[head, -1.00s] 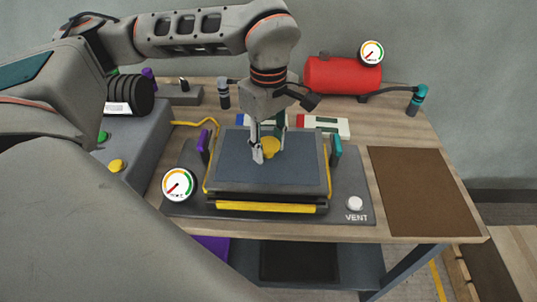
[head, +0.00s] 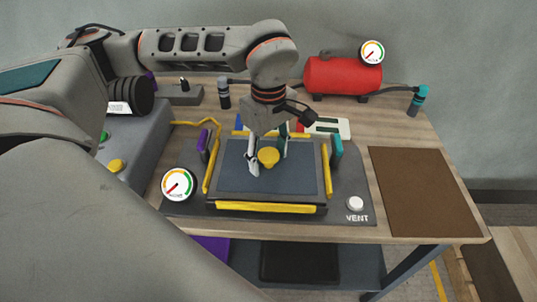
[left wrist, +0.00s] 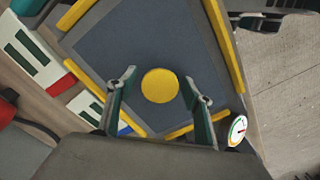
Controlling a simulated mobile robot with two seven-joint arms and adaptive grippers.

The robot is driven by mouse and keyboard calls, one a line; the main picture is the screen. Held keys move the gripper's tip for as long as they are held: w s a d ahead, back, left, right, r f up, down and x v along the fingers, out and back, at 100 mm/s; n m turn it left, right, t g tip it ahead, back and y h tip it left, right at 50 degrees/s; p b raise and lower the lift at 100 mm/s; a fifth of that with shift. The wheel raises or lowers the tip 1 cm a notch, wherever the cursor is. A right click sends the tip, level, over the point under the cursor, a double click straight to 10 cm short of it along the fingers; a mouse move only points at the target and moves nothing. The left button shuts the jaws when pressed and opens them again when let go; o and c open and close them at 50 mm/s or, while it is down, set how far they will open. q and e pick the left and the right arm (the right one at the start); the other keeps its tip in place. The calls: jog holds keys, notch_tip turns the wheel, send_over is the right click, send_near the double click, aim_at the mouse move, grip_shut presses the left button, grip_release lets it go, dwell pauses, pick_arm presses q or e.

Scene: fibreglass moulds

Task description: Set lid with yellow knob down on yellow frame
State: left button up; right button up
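The dark blue-grey square lid (head: 240,182) with a yellow knob (head: 268,157) lies flat inside the yellow frame (head: 265,208) on the grey bench unit. My left gripper (head: 268,160) is above the lid, its fingers open on either side of the knob. In the left wrist view the knob (left wrist: 160,85) sits between the two fingertips (left wrist: 164,84), with a gap to each finger. The yellow bars show around the lid (left wrist: 100,50) there too. The lid's far edge is partly hidden by my gripper. My right gripper is not in view.
A purple clamp (head: 202,145) and a teal clamp (head: 336,147) stand at the frame's sides. A gauge (head: 178,184) and a white VENT button (head: 355,204) are in front. A red tank (head: 343,75) stands behind; a bare brown mat (head: 423,190) lies to the right.

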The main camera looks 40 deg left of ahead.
aim_at(268, 154)
pick_arm(q)
notch_tip(268, 154, up, 12)
jog(key=p, duration=0.1)
dwell(0.5)
jog(key=shift+r, duration=0.1)
